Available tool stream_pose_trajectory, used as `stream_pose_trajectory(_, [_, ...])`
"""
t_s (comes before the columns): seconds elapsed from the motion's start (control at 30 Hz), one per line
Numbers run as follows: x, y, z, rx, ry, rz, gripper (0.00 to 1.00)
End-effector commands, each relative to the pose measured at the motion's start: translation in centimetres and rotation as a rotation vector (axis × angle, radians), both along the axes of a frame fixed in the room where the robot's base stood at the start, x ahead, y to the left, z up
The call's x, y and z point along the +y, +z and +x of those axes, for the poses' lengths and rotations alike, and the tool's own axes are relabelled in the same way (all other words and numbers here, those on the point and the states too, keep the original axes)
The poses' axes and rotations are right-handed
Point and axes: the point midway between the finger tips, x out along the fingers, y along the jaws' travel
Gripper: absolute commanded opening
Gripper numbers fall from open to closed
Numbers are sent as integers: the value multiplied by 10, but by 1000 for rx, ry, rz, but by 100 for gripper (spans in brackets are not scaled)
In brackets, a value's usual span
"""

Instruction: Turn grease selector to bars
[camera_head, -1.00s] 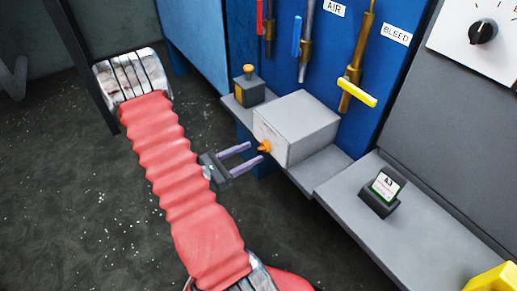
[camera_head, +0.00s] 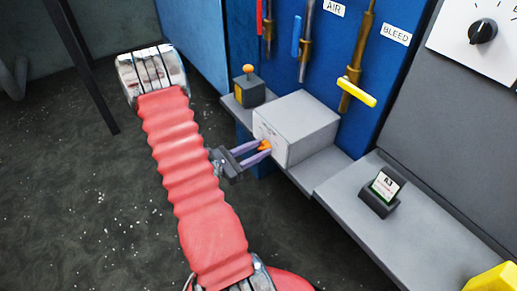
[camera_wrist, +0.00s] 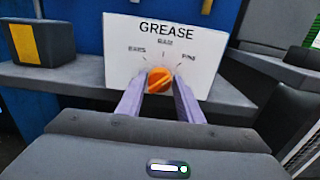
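The grease selector is an orange knob (camera_wrist: 159,79) on the white face of a grey box (camera_head: 302,118). In the wrist view the face reads GREASE, with a left mark that looks like BARS, RAM at the top and PINS at the right. The knob has a slanting ridge, but I cannot tell clearly which mark it points to. My gripper (camera_head: 267,147) reaches the knob from the left in the head view. Its two purple fingers lie on either side of the knob and appear shut on it. The fingertips partly hide the knob's sides.
A small display (camera_head: 381,191) sits on the grey ledge at right.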

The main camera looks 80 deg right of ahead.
Motion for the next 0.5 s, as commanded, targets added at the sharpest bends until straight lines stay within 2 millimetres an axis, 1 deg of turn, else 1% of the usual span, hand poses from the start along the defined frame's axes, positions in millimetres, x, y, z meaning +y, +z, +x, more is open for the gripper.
stream_pose_trajectory(0.03, [0,0,0,0,0,0,29])
stream_pose_trajectory(0.07, [0,0,0,0,0,0,27])
stream_pose_trajectory(0.33, [0,0,0,0,0,0,8])
stream_pose_trajectory(0.37, [-5,0,-1,-2,-3,-1,7])
stream_pose_trajectory(0.5, [-1,0,0,2,0,2,8])
